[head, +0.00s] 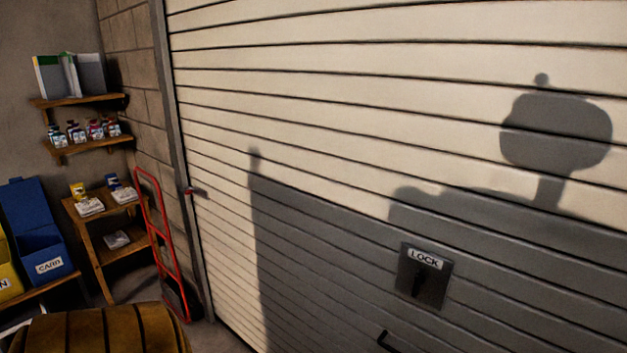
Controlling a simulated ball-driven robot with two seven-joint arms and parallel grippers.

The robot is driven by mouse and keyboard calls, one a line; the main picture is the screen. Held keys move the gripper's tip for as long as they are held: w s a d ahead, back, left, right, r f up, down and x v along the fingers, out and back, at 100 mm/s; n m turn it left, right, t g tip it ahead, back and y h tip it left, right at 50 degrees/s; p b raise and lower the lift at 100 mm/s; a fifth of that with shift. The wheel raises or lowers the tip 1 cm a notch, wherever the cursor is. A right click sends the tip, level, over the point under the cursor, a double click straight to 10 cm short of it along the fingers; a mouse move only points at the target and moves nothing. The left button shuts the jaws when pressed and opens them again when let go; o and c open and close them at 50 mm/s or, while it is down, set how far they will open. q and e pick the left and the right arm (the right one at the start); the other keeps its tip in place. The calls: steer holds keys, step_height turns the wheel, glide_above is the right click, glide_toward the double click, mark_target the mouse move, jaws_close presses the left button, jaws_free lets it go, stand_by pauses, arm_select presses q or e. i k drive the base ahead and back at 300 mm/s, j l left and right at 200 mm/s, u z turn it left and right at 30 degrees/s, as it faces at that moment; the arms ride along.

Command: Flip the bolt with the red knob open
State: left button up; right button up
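A small bolt (196,192) with a red knob at its left end sits at the left edge of the pale slatted roller door (330,120), beside the grey door rail. It lies roughly level across the edge of the door. It is too small to tell exactly how its bar sits in the rail. A dark plate marked LOCK (425,275) with a black handle is on the door at the lower right. Neither of my grippers is in view.
A red hand truck (161,245) leans by the wall, left of the rail. A wooden shelf unit (107,237), wall shelves (80,102), a blue CARD bin (47,262) and a brown-yellow ribbed object (110,330) stand left. A black handle (390,342) shows at the bottom. Shadows cover the door's lower part.

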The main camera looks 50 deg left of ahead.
mark_target(191, 189)
steer(key=i+j+u, duration=0.1)
steer(key=i+j, duration=0.9)
steer(key=i+j+u, duration=0.15)
steer(key=u, duration=2.7)
steer(key=i+j+z, duration=0.15)
steer(key=z, duration=0.65)
steer(key=i+j+z, duration=0.2)
steer(key=j, duration=0.15)
steer(key=i+j+z, duration=0.25)
steer(key=j+z, duration=0.2)
steer(key=j, duration=0.25)
steer(key=i+j+z, duration=0.25)
steer(key=j, duration=0.7)
steer(key=i+j, duration=0.15)
steer(key=j, duration=0.9)
steer(key=i+z, duration=0.05)
steer(key=i, duration=0.05)
